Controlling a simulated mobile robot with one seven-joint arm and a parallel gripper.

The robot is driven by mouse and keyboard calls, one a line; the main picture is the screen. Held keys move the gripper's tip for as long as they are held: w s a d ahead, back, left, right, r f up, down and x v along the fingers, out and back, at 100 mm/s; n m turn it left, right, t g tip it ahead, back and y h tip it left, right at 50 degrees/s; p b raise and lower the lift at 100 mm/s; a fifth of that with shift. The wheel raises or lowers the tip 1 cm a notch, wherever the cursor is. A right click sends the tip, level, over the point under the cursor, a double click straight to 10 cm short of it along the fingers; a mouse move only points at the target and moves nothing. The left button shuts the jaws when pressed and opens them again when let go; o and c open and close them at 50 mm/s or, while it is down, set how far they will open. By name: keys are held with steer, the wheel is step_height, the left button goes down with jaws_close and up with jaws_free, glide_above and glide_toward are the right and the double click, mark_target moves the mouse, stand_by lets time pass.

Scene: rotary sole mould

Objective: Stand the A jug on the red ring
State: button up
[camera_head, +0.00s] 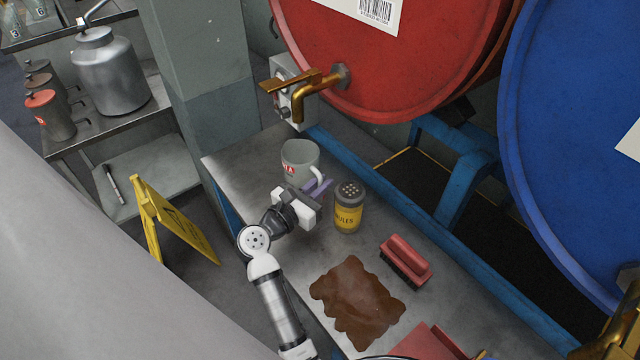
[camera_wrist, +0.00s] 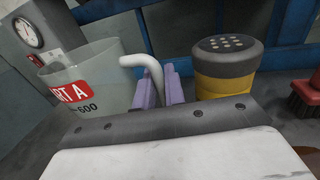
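The A jug (camera_head: 300,157) is a pale grey, open-topped vessel with a red label. It is upright over the far end of the grey bench, below the brass tap; I cannot tell whether its base touches the bench. In the wrist view the jug (camera_wrist: 85,88) is at the left, with "RT A" on its label and its handle towards me. My gripper (camera_head: 320,186) has its purple fingers (camera_wrist: 160,90) close together on either side of the handle, apparently clamped on it. The jug's base is hidden in the wrist view. I see no red ring in either view.
A yellow granules shaker (camera_head: 348,207) stands close right of my gripper. A red brush (camera_head: 405,261) and a brown spill (camera_head: 357,302) are nearer on the bench (camera_head: 240,160). A red drum (camera_head: 400,70) with a brass tap (camera_head: 312,95) is behind. A yellow floor sign (camera_head: 172,222) stands left.

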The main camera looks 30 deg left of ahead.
steer(key=o, duration=0.4)
steer(key=shift+r, duration=0.3)
steer(key=s+a+b, duration=0.1)
steer(key=s+b, duration=0.2)
steer(key=s, duration=0.9)
steer(key=shift+a, duration=0.3)
steer(key=shift+f, duration=0.1)
